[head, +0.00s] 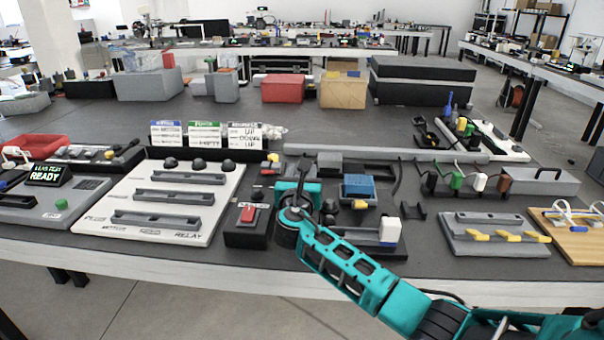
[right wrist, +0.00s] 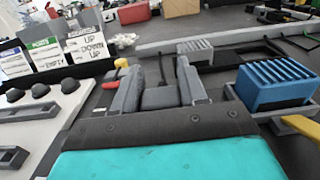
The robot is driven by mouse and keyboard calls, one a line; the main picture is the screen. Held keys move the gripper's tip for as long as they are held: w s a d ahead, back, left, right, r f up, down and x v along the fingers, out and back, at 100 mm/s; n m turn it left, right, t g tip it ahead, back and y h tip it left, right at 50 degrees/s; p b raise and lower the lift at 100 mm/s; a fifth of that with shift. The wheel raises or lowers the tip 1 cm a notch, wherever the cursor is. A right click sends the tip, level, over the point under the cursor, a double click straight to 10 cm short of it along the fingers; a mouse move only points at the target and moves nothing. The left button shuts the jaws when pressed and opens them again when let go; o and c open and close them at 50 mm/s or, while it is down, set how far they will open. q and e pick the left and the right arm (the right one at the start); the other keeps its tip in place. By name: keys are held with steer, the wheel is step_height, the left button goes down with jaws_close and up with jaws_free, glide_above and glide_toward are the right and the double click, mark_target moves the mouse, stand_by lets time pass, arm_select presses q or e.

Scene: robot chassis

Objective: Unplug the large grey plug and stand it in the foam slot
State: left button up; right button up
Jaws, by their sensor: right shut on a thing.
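My right gripper (head: 300,190) reaches in from the lower right in the head view, over the bench behind the red-switch box. In the right wrist view its two grey fingers (right wrist: 158,88) are closed on the sides of a grey plug (right wrist: 160,98), with a dark cable rising behind it. The arm mostly hides this plug in the head view. I cannot tell whether it is seated in a socket or free. I cannot make out the foam slot for certain. My left gripper is in neither view.
A blue ribbed block (head: 358,187) stands just right of the gripper, and a black box with a red switch (head: 248,215) just left. A white relay panel (head: 218,185) lies further left. A white block (head: 390,230) stands at the front right. Signs (head: 204,135) stand behind.

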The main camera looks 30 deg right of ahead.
steer(key=shift+f+b, duration=0.35)
steer(key=shift+f, duration=0.25)
steer(key=shift+f+b, duration=0.5)
steer(key=shift+f, duration=0.2)
steer(key=o, duration=1.1)
steer(key=shift+o, duration=0.2)
steer(key=p+v, duration=0.3)
steer(key=v, duration=1)
steer(key=shift+w, duration=0.1)
steer(key=shift+a, duration=0.1)
